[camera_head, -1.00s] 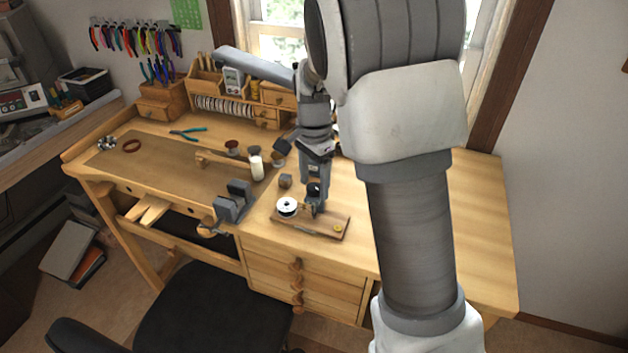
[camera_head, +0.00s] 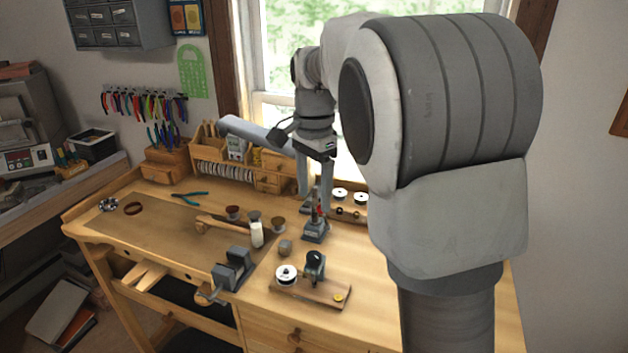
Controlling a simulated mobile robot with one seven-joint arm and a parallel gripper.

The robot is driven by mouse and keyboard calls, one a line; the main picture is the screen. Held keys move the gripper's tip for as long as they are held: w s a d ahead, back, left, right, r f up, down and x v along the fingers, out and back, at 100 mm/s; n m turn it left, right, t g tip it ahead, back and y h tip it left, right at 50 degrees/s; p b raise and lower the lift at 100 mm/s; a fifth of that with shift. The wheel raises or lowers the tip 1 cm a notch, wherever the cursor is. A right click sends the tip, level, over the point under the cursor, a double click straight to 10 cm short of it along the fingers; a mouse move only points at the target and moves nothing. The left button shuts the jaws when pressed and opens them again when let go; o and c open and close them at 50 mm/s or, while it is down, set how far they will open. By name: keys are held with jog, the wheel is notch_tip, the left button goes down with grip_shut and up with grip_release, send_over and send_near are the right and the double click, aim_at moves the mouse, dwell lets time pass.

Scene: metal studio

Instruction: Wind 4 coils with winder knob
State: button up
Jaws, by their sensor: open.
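The winder is a small wooden board (camera_head: 318,293) on the bench, with a white spool (camera_head: 286,274) at its left end. A dark upright winder part (camera_head: 315,267) stands behind its middle, and a small brass-yellow knob (camera_head: 338,296) sits at its right end. My gripper (camera_head: 315,202) points down with its two grey fingers apart. It is above and behind the winder in the picture, clear of the board. A small dark stand with a red part (camera_head: 316,231) shows below and between the fingers; I cannot tell how far behind them it is.
More spools (camera_head: 340,194) stand behind. My arm hides the bench's right side.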

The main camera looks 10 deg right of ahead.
jog(key=shift+r, duration=1)
jog(key=m+p, duration=0.3)
jog(key=m, duration=3.3)
send_near(314, 255)
notch_tip(314, 255, down, 9)
jog(key=shift+r, duration=0.2)
